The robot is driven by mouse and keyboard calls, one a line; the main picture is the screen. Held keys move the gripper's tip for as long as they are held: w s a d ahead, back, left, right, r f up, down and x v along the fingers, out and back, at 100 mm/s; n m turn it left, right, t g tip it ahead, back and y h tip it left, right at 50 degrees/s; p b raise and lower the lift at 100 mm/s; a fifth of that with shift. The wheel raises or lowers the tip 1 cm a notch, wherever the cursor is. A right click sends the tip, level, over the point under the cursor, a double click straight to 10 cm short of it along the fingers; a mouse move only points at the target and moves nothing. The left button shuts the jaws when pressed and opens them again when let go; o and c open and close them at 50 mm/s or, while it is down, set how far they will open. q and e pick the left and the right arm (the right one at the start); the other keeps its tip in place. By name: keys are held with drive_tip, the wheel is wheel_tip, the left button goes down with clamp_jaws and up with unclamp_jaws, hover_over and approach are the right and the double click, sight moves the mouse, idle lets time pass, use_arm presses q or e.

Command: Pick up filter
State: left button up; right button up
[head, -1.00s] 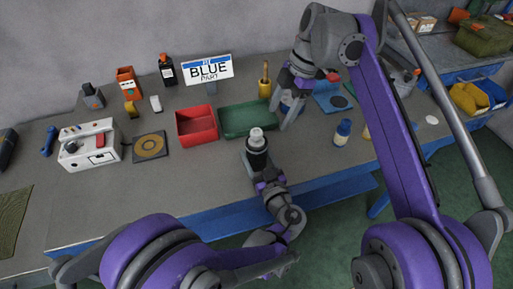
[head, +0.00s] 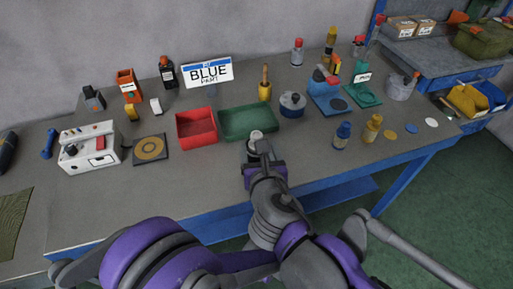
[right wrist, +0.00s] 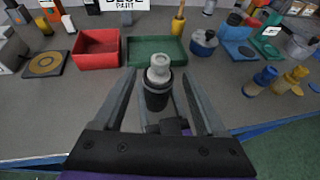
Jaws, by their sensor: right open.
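A dark cylinder with a pale grey stepped top, which looks like the filter (right wrist: 158,76), stands upright in the right wrist view, and its top (head: 255,135) shows in the head view. My left gripper (right wrist: 172,126) is just below it and appears shut on its lower part, mostly hidden by my right arm in the head view. My right gripper (head: 257,152) is open, with its two fingers on either side of the filter; gaps show between fingers and filter in the right wrist view.
Behind the filter stand a red bin (head: 196,128) and a green tray (head: 248,122). A blue pot (head: 292,105), blue bottle (head: 342,135) and yellow bottle (head: 372,128) are to the right. A white control box (head: 90,148) is at left. The front middle of the bench is clear.

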sight(255, 131)
drive_tip(key=x, duration=1.1)
drive_tip(key=shift+w+f, duration=0.1)
drive_tip(key=shift+f, duration=0.15)
clamp_jaws()
